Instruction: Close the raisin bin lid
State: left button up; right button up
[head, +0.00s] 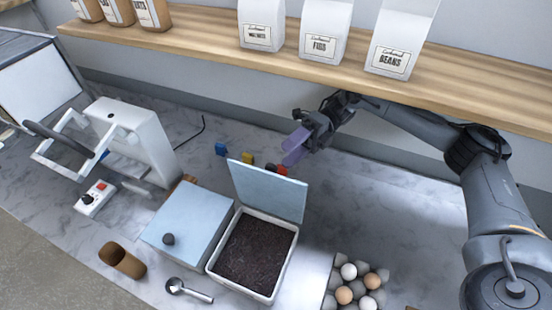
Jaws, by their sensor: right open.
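The raisin bin (211,264) is a white rectangular box filled with dark raisins (256,252). Its pale blue lid (268,190) stands open, tilted up along the bin's far edge. My right gripper (294,150) is open and empty, above and behind the raised lid, with its purple fingers pointing down and to the left. It appears apart from the lid. My left gripper is not in view.
An egg tray (331,287), a scoop (190,291) and a brown cup (121,260) are nearby. Small coloured blocks (247,158) lie behind the lid. A wooden shelf (207,38) overhangs the back.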

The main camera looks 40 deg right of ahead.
aim_at(274, 167)
jog(key=shift+a+p, duration=1)
jog(key=shift+a, duration=0.55)
jog(key=shift+a+f+p, duration=0.15)
jog(key=shift+a+p, duration=0.3)
jog(key=shift+a, duration=0.65)
jog(key=shift+c, duration=0.4)
jog(key=c, duration=0.5)
grip_shut()
